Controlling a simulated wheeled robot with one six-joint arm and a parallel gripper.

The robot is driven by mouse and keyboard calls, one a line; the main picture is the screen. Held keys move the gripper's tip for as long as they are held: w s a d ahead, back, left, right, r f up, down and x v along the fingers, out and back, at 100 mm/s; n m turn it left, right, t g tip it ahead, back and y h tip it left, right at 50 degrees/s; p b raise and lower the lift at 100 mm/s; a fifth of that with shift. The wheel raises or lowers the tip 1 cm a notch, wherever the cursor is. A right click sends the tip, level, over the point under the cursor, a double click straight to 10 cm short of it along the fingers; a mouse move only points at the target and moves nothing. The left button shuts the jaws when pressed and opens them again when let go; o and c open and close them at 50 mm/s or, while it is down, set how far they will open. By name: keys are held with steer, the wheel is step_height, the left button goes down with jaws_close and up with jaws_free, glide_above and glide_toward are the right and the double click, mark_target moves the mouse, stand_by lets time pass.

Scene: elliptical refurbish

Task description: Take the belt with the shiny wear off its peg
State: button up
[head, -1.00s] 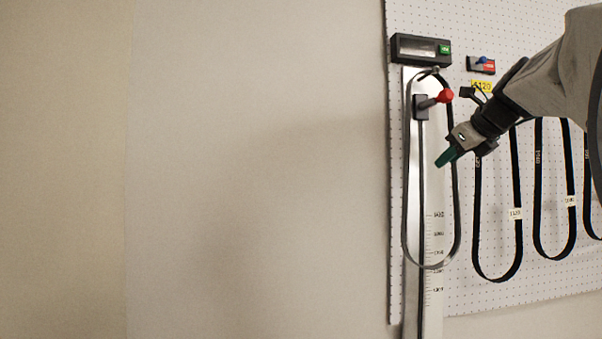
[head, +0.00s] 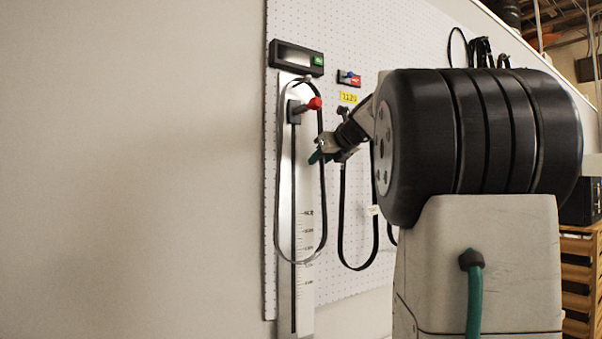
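A long belt (head: 323,215) hangs as a narrow loop over the measuring gauge, from a small peg near its top. Its left side and bottom look greyer and shinier than the black belts. A second belt (head: 343,235) with a white tag hangs to the right on the pegboard, below a yellow label (head: 348,98). A further belt is mostly hidden behind my arm. My gripper (head: 316,157), with green fingertips, is just in front of or beside the right strand of the gauge belt. Whether it touches the belt, or is open, I cannot tell.
The gauge (head: 304,230) has a scale, a red-knobbed slider (head: 314,103) and a dark display box (head: 296,58) with a green button. A small red and blue device (head: 349,78) is on the pegboard (head: 345,40). The wall at left is bare. A wooden rack (head: 578,270) stands at far right.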

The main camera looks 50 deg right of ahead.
jaws_close()
steer(key=shift+r, duration=0.55)
steer(key=r, duration=0.2)
steer(key=shift+s+r, duration=0.35)
steer(key=s+a+r, duration=0.1)
steer(key=s+a, duration=0.3)
steer(key=s, duration=1.1)
steer(key=shift+r, duration=0.15)
steer(key=shift+d, duration=0.1)
